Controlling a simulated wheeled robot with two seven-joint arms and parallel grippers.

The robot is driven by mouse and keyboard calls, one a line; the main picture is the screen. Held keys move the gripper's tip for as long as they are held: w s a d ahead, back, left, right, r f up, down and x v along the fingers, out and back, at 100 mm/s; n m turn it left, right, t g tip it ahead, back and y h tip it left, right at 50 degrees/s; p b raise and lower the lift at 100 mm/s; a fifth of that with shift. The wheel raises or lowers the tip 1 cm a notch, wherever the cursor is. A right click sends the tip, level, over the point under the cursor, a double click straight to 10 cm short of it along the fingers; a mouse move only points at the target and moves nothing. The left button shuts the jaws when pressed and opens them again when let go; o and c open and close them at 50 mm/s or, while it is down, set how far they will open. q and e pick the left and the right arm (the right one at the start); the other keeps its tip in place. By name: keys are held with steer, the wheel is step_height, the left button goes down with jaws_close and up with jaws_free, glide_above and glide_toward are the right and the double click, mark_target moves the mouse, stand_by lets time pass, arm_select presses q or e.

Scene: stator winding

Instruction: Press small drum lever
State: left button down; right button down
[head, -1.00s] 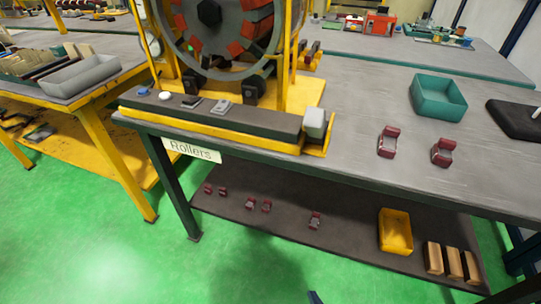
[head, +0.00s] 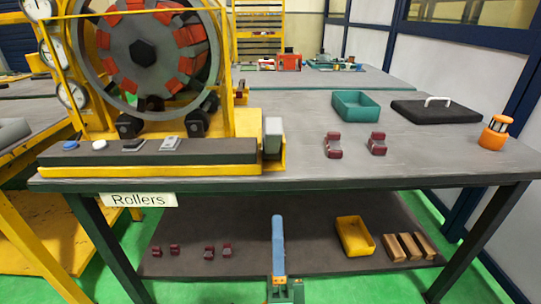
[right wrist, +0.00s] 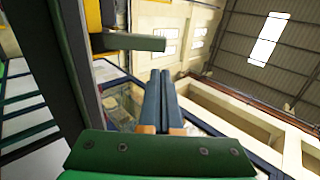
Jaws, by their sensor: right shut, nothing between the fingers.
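The drum (head: 145,52), a grey ring with red and grey blocks inside, stands in a yellow frame on the bench. In front of it is a dark control strip (head: 225,150) with a blue button (head: 71,145), a white button (head: 99,145), a black switch (head: 133,145) and a grey switch (head: 171,144). A grey upright block (head: 272,134) stands at its right end; I cannot tell which is the small drum lever. My right gripper (head: 278,220) is shut and empty, upright below the bench edge. Its blue fingers (right wrist: 165,80) are together in the right wrist view. My left gripper is not in view.
The bench front edge (head: 400,181) lies above my right gripper. Red-and-grey pieces (head: 333,146), a teal tray (head: 356,105), a black pad (head: 435,111) and an orange item (head: 495,132) are on the bench. The lower shelf (head: 185,225) holds a yellow bin (head: 355,236) and wooden blocks.

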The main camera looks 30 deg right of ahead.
steer(key=p, duration=0.5)
glide_toward(274, 119)
steer(key=shift+w+d+r, duration=0.25)
steer(key=shift+w+d, duration=0.1)
steer(key=shift+w, duration=0.25)
steer(key=shift+w+d+r, duration=0.25)
steer(key=shift+w+d, duration=0.15)
steer(key=shift+w, duration=0.25)
steer(key=shift+w+d+r, duration=0.25)
steer(key=shift+w, duration=0.1)
